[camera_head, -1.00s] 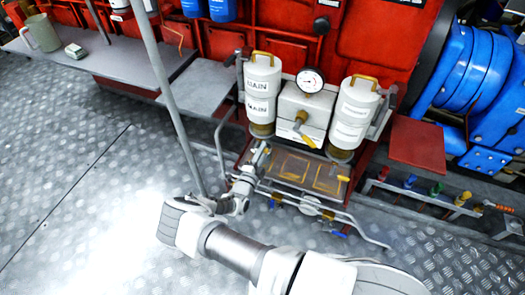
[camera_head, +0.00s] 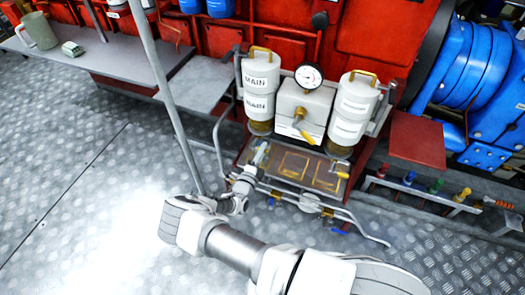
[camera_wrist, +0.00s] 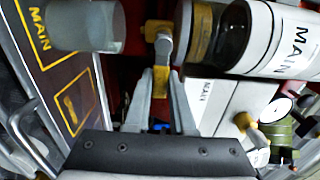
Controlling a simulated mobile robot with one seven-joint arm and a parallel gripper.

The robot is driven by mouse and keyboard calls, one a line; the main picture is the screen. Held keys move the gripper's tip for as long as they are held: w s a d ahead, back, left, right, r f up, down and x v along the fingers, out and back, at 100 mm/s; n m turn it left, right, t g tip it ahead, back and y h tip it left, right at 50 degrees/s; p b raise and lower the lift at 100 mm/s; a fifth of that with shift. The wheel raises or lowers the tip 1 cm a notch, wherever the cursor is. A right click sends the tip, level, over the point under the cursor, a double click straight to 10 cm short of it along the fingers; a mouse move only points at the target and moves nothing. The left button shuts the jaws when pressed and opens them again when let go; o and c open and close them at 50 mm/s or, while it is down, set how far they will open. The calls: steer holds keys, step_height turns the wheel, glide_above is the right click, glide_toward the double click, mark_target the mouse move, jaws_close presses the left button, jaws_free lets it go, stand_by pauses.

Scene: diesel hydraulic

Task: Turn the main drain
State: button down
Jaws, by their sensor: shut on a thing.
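The white canister marked MAIN (camera_head: 259,84) stands left of the gauge, with a dark amber bowl at its base. In the wrist view the canister (camera_wrist: 278,38) lies at the upper right, and its bowl (camera_wrist: 228,35) faces a yellow fitting. The main drain (camera_wrist: 163,40) has a grey stem and a yellow grip. My gripper (camera_wrist: 160,88) is shut on that yellow grip. In the head view my gripper (camera_head: 262,155) is just below the MAIN canister and hides the drain there.
A tray (camera_head: 292,186) with yellow outlines lies below the canisters. A translucent grey cylinder (camera_wrist: 85,25) is beside the drain in the wrist view. A second canister (camera_head: 354,108), a gauge (camera_head: 309,76) and a yellow middle lever (camera_head: 302,128) stand to the right. Pipes (camera_head: 345,213) run in front.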

steer(key=c, duration=0.8)
jaws_free()
steer(key=shift+o, duration=0.2)
steer(key=p+v, duration=0.3)
steer(key=v, duration=1.4)
steer(key=shift+s, duration=0.2)
